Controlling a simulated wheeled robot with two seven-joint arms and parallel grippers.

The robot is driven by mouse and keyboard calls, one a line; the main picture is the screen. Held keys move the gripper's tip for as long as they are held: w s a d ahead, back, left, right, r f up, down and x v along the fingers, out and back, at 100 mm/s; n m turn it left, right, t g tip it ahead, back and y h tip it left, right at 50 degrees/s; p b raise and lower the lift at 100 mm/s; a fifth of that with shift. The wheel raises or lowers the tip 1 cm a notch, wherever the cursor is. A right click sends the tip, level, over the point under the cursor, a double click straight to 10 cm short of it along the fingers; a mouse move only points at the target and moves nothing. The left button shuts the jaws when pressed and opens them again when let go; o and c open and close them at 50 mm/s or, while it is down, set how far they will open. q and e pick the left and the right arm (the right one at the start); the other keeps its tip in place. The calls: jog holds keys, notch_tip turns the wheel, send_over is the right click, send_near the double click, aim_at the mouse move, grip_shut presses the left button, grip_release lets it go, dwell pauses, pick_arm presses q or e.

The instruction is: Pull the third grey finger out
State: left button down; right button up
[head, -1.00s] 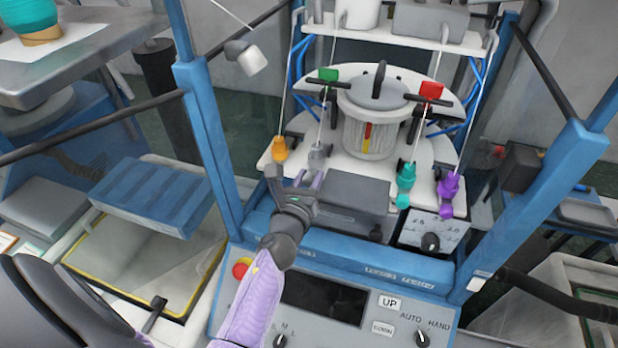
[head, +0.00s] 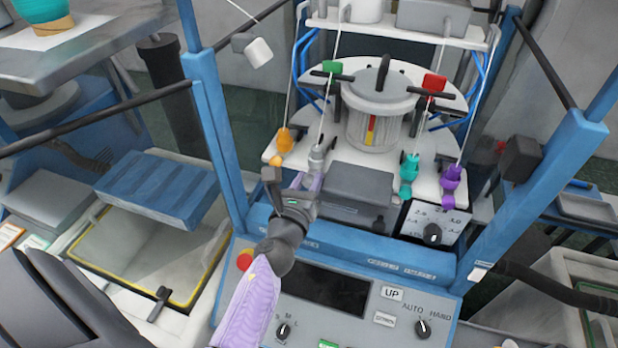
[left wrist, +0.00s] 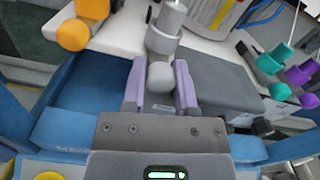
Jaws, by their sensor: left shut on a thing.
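The grey finger (head: 316,160) hangs on a white cord at the front edge of the white plate, in the head view. Its upper part also shows in the left wrist view (left wrist: 168,28), with a rounded lower end between my gripper's lilac fingers. My left gripper (head: 310,181) is shut on this grey finger, just in front of the plate. An orange finger (head: 284,140) stands to its left. A teal finger (head: 408,170) and a purple finger (head: 451,180) stand to the right. My right gripper is not in view.
A dark grey box (head: 360,186) sits close to the right of my gripper. A ribbed cylinder (head: 374,122) stands behind it. A blue post (head: 212,135) rises on the left, and the control panel (head: 385,300) lies below.

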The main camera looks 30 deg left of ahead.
pick_arm(q)
jog(key=c, duration=0.7)
grip_release()
jog(key=shift+f, duration=0.1)
jog(key=shift+o, duration=0.2)
jog(key=shift+s, duration=0.1)
jog(key=b+v, duration=0.2)
jog(key=v, duration=0.8)
